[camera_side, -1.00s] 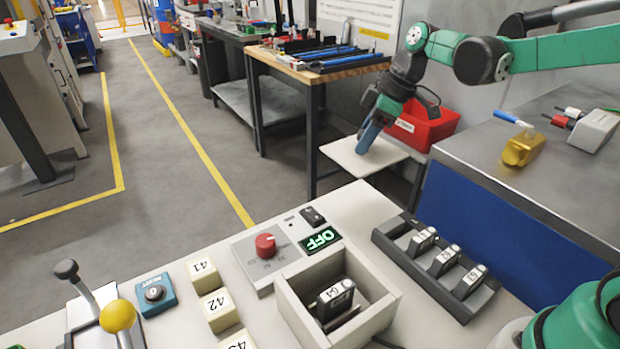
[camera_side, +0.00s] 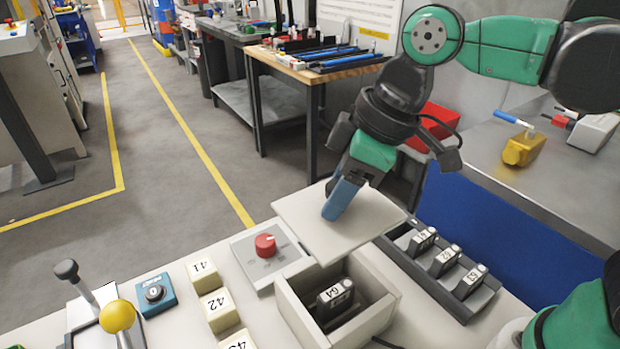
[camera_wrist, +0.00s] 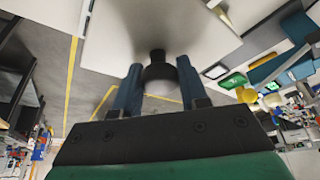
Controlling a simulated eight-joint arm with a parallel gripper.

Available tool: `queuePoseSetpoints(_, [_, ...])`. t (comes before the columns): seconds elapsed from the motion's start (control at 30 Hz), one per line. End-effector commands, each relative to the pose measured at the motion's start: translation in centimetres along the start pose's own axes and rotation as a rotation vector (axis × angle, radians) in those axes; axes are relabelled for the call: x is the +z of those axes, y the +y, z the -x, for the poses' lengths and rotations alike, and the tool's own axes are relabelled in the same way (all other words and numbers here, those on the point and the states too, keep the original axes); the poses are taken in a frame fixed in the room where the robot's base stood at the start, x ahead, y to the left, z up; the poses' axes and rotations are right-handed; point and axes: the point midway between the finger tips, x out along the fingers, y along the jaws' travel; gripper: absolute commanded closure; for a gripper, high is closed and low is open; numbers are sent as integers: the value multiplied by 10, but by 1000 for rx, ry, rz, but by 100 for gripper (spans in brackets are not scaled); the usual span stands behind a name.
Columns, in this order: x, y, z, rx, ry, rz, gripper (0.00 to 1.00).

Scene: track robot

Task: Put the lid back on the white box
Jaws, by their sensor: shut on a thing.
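The white box (camera_side: 298,311) stands open-topped on the light console, with a dark block marked 64 (camera_side: 335,297) inside it. The lid is a flat white plate (camera_side: 295,212), held tilted above and behind the box, apart from it as far as I can tell. My gripper (camera_side: 338,203) is shut on the lid by its dark knob. In the wrist view the blue fingers of my gripper (camera_wrist: 158,85) stand either side of the dark round knob (camera_wrist: 158,68), and the lid's pale face (camera_wrist: 150,25) spreads beyond it. The lid hides the OFF display in the side view.
A dark rack (camera_side: 455,285) with several labelled blocks stands right of the box. A red knob panel (camera_side: 265,245), numbered cream blocks (camera_side: 215,303) and a yellow-ball lever (camera_side: 117,316) lie to the left. A yellow object (camera_side: 522,148) lies on the grey bench at right.

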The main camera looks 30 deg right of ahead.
Motion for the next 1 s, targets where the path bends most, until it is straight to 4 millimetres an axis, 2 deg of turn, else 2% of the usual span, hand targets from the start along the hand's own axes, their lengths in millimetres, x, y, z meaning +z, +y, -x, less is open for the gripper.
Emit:
queuePoseSetpoints(0.03, [4, -13, -3, -3, 4, 8, 100])
queuePoseSetpoints(0.1, [9, -24, -6, -3, 9, 7, 100])
queuePoseSetpoints(0.2, [13, -31, -9, -3, 14, 3, 100])
queuePoseSetpoints(0.37, [16, -32, -16, -2, 15, -1, 100])
queuePoseSetpoints(0.8, [32, -32, -58, -2, 15, -1, 100])
queuePoseSetpoints(1.0, [36, -32, -68, -3, 15, -1, 100])
